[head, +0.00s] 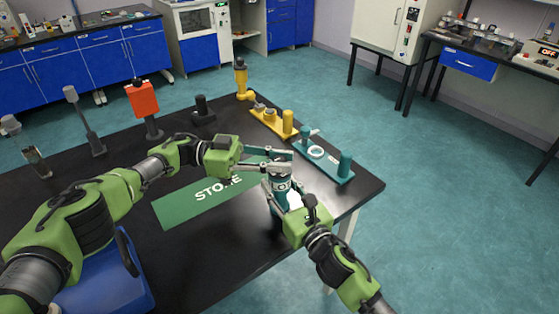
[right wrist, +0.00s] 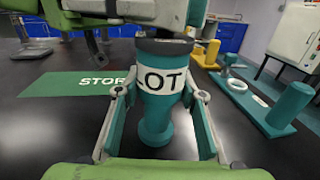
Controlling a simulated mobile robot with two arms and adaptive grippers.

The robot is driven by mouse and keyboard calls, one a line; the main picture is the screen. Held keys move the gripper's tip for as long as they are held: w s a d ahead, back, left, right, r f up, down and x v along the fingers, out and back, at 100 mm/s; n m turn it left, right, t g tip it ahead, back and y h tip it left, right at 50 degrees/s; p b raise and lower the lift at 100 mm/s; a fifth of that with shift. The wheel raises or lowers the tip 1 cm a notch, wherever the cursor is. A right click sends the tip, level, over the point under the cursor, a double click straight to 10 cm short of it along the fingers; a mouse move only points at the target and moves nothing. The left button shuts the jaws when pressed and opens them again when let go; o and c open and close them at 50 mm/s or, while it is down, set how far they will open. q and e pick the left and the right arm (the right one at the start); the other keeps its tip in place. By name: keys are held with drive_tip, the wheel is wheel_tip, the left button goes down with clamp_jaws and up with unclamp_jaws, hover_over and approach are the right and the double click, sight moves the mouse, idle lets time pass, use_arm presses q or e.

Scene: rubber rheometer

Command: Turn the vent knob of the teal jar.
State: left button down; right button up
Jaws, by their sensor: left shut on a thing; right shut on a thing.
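The teal jar (head: 279,186) stands upright near the right side of the black table. In the right wrist view the jar (right wrist: 158,118) has a dark rim and a white label reading "LOT". My right gripper (right wrist: 163,84) is shut around its body, with one finger on each side. My left gripper (head: 268,161) reaches in from the left and is shut at the jar's top; its fingers also show above the rim in the right wrist view. The vent knob is hidden by the left fingers, so its angle cannot be seen.
A green mat marked "STORE" (head: 180,211) lies left of the jar. A teal rack (head: 328,165) with a white ring and a yellow rack (head: 268,122) stand behind it. A red block on a stand (head: 144,98) and a blue bin (head: 110,285) are further left.

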sight(279, 159)
drive_tip(key=shift+s+a, duration=0.2)
idle(0.4)
use_arm(q)
drive_tip(key=c, duration=1.7)
unclamp_jaws()
drive_tip(key=shift+g, duration=0.3)
drive_tip(key=shift+a, duration=0.1)
use_arm(e)
drive_tip(key=shift+w+d, duration=0.1)
use_arm(q)
wheel_tip(279, 159, up, 10)
drive_tip(key=shift+f, duration=0.1)
use_arm(e)
drive_tip(key=shift+d, duration=0.1)
drive_tip(key=o, duration=1.3)
